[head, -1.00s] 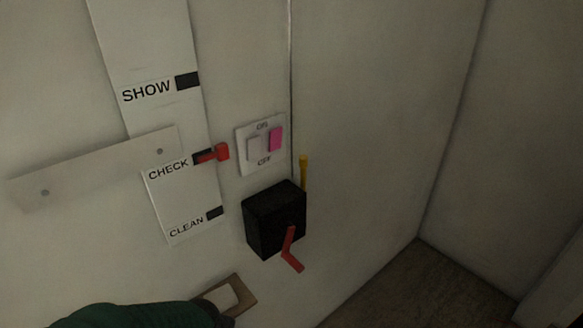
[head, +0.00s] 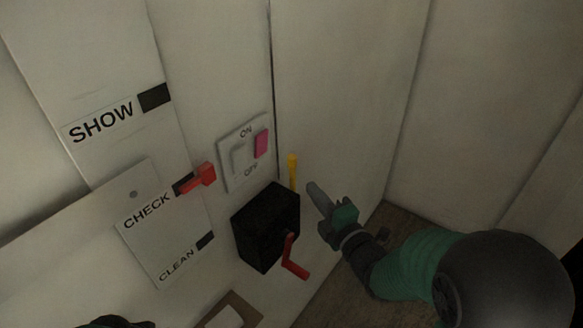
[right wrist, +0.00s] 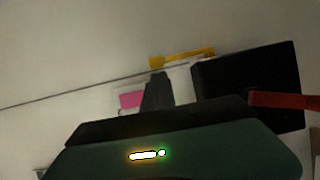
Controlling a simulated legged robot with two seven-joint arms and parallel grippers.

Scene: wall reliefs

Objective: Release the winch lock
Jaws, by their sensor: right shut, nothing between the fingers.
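The winch is a black box (head: 266,228) on the wall with a red crank (head: 291,259) on its front. A yellow lever (head: 293,171) stands upright at the box's upper right edge. My right gripper (head: 318,195) is shut and empty, just right of the yellow lever and apart from it in the head view. The right wrist view shows the yellow lever (right wrist: 182,57) beyond my finger tips (right wrist: 157,88), with the black box (right wrist: 250,85) and red crank (right wrist: 288,100) to the right. My left gripper cannot be made out.
An ON/OFF switch plate (head: 230,183) with a pink rocker (head: 261,144) is above the box. A red slider handle (head: 200,178) is at CHECK on a white panel (head: 145,235) to the left. A brown-framed piece (head: 236,308) is below. The wall right of the lever is bare.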

